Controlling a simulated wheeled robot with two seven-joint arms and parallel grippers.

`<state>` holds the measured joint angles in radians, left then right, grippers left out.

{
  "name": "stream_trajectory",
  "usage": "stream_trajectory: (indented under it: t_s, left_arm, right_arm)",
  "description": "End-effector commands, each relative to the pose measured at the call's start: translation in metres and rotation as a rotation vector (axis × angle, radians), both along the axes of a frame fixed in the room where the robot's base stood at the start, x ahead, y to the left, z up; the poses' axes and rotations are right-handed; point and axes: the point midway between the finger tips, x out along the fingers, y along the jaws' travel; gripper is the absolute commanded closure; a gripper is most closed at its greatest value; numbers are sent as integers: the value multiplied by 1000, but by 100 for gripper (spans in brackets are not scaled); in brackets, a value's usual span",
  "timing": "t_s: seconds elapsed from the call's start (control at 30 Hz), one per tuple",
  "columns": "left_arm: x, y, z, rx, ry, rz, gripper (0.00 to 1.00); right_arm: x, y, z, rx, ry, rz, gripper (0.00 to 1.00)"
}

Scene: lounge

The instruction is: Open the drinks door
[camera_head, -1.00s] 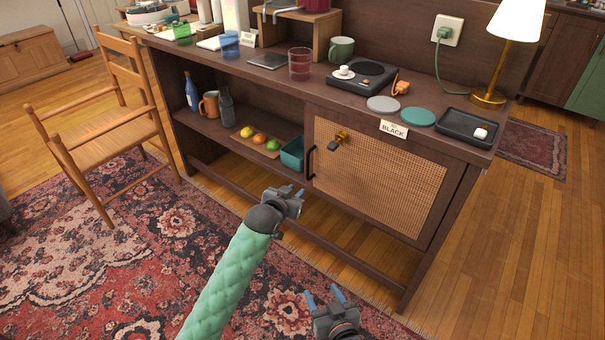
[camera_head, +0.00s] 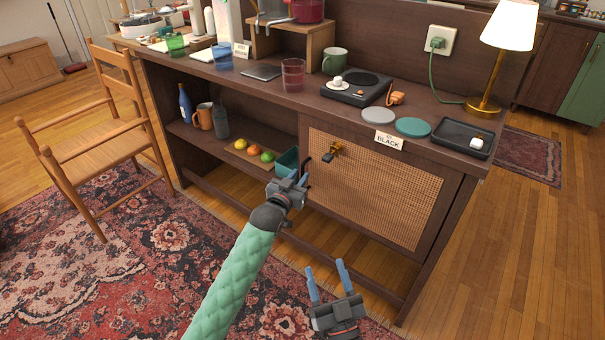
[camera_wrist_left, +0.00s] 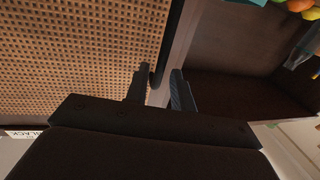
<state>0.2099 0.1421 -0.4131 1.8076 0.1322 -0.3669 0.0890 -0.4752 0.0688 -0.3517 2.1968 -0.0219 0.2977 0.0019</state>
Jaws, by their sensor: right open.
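The drinks door (camera_head: 375,190) is a woven cane panel in a dark frame at the right of the sideboard, and it looks shut. Its dark bar handle (camera_wrist_left: 168,45) is at the door's left edge; in the head view my left gripper hides most of it. My left gripper (camera_head: 304,176) is at the handle. In the left wrist view its two fingers (camera_wrist_left: 160,88) are apart, with the handle's end showing between them; contact cannot be told. My right gripper (camera_head: 327,270) is open and empty, low in front of the sideboard, away from the door.
A chair (camera_head: 100,150) stands at left. Floor in front of the door is clear apart from my arms.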

Motion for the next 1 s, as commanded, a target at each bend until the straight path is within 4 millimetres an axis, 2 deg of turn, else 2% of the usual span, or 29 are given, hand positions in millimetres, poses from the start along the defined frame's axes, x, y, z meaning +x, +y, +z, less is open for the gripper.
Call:
stream_trajectory:
  t_s: [0.1,0.3,0.67,0.8,1.0]
  left_arm:
    - [13,-6,0,0,0,0,76]
    - [24,-11,0,0,1,0,76]
    - [27,-12,0,0,1,0,76]
    - [27,-12,0,0,1,0,100]
    - [26,-12,0,0,1,0,100]
  right_arm:
    - [-3,-1,16,13,-54,-3,42]
    - [-6,-3,34,25,-109,-6,42]
    - [-7,-4,38,29,-122,-7,42]
    - [-7,-4,37,28,-121,-7,42]
    - [-7,-4,37,29,-121,-8,42]
